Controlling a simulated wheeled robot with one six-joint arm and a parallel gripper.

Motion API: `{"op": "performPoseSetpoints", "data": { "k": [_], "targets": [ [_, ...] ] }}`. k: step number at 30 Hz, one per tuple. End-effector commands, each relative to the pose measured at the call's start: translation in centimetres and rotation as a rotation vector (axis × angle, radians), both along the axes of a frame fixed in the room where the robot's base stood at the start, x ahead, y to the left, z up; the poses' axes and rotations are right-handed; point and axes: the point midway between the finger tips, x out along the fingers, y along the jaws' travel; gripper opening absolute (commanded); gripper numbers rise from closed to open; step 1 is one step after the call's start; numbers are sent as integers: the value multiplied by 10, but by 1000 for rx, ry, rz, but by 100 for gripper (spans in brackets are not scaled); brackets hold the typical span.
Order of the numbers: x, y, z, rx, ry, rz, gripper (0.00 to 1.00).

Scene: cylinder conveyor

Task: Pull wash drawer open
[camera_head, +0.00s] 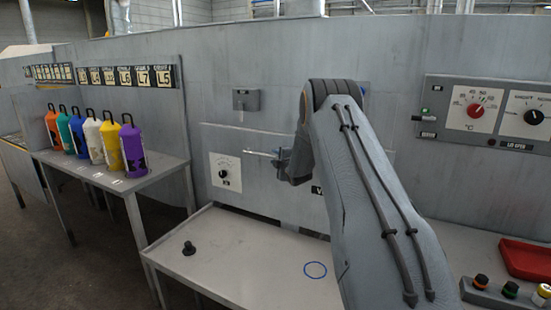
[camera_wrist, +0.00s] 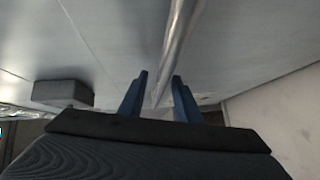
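A grey panel (camera_head: 262,178) sits flush in the wall, apparently the closed wash drawer front; its label is mostly hidden behind my arm. A thin metal bar handle (camera_head: 259,153) shows at its upper part. My gripper (camera_head: 277,156) is at the bar, in front of the panel. In the wrist view, the shiny metal bar (camera_wrist: 176,45) runs between the two blue fingers of my gripper (camera_wrist: 160,76). The fingers are apart, with a visible gap on the left of the bar; the right finger is close to it.
A dial plate (camera_head: 225,172) is on the panel's left. A grey box (camera_head: 246,100) is on the wall above. Below is a table (camera_head: 225,245) with a black knob (camera_head: 189,248) and blue ring (camera_head: 315,270). Colored bottles (camera_head: 133,150) stand left; a red tray (camera_head: 525,260) lies right.

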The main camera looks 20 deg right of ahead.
Motion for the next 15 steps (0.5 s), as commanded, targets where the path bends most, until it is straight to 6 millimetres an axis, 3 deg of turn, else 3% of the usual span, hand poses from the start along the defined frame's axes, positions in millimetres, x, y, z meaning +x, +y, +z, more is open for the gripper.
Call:
{"op": "performPoseSetpoints", "data": {
  "k": [8,14,15],
  "targets": [
    [1,0,-1,1,1,-1,30],
    [1,0,-1,1,1,-1,0],
    [1,0,-1,1,1,-1,0]
  ]
}}
